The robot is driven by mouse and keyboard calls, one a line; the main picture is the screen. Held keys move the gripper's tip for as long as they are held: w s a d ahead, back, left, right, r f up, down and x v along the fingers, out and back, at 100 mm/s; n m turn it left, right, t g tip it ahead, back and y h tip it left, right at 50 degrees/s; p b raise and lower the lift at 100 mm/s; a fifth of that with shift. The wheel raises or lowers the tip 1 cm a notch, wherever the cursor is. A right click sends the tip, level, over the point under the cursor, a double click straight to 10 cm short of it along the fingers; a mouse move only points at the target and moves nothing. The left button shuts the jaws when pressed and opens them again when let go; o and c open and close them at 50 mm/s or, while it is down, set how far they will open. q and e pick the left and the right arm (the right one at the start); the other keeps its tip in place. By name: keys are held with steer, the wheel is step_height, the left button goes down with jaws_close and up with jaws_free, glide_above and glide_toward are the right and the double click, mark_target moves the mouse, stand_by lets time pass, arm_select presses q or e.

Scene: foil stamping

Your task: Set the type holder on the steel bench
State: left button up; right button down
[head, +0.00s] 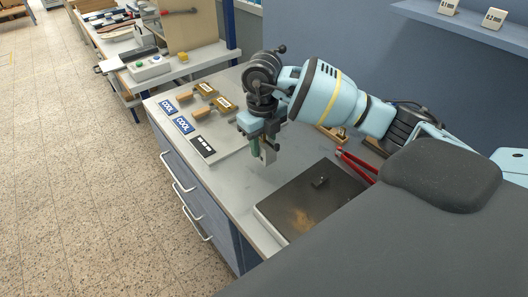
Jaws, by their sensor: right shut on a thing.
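My right gripper (256,133) reaches in from the right, points down, and is shut on the type holder (268,154). The holder shows a green handle part between the fingers and a grey metal block below. The fingers hide part of it. It is over the middle of the steel bench (222,180), left of and behind the dark plate. I cannot tell whether its lower end touches the bench top. My left gripper is not in view.
A dark hot plate (312,196) with a scorched patch lies at the front right. Red-handled pliers (355,164) lie beyond it. Two wooden-handled brass tools (222,104), blue COOL labels (183,124) and a dark labelled strip (201,147) occupy the left side.

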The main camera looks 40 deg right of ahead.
mark_target(263, 154)
steer(key=shift+f, duration=1.8)
steer(key=shift+f, duration=0.1)
steer(key=c, duration=1)
jaws_free()
steer(key=shift+f, duration=0.1)
steer(key=shift+o, duration=0.2)
step_height(263, 154, up, 12)
steer(key=shift+r, duration=0.2)
